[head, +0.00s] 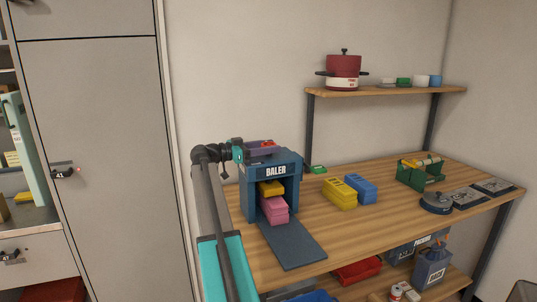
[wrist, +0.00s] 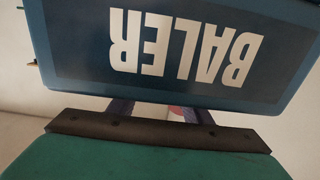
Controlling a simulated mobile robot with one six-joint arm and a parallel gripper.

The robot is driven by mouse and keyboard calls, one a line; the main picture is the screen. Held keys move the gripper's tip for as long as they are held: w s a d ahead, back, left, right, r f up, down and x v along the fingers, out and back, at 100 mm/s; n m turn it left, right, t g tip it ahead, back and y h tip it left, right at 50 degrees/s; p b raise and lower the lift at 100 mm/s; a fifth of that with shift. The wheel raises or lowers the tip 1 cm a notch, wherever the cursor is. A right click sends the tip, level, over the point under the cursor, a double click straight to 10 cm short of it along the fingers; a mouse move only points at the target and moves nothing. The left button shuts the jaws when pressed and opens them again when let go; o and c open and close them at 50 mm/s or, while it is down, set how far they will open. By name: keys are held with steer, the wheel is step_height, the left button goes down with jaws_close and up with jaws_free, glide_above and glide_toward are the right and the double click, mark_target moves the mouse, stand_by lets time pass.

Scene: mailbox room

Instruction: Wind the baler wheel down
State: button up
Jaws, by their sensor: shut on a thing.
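The baler (head: 256,165) is a blue open-fronted press on the wooden workbench, with its name on the front. A yellow block or plate (head: 270,188) shows inside, above a stack of pink blocks (head: 274,209). The red wheel (head: 267,143) is on top of the baler, mostly hidden by my gripper. My gripper (head: 262,150) comes in from the left, level with the top, and is shut on the wheel. In the wrist view the baler sign (wrist: 185,48) appears upside down, and a small red bit of the wheel (wrist: 176,112) shows between the fingers.
A dark mat or ramp (head: 288,242) runs from the baler's mouth. Yellow blocks (head: 340,192) and blue blocks (head: 361,188) stand to its right, with a green caddy (head: 420,175) beyond. A shelf (head: 390,91) holds a red pot (head: 343,72). A grey cabinet (head: 92,130) stands left.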

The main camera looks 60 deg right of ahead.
steer(key=shift+w+d+m+g+y+b, duration=0.15)
steer(key=shift+m+g+y+b, duration=0.75)
steer(key=shift+m+g+y, duration=1.3)
steer(key=shift+g+y, duration=0.1)
steer(key=shift+y, duration=0.2)
steer(key=shift+m+g+y+p, duration=0.3)
steer(key=shift+y+p, duration=0.1)
steer(key=shift+y, duration=0.3)
steer(key=o, duration=1.1)
steer(key=shift+c, duration=0.2)
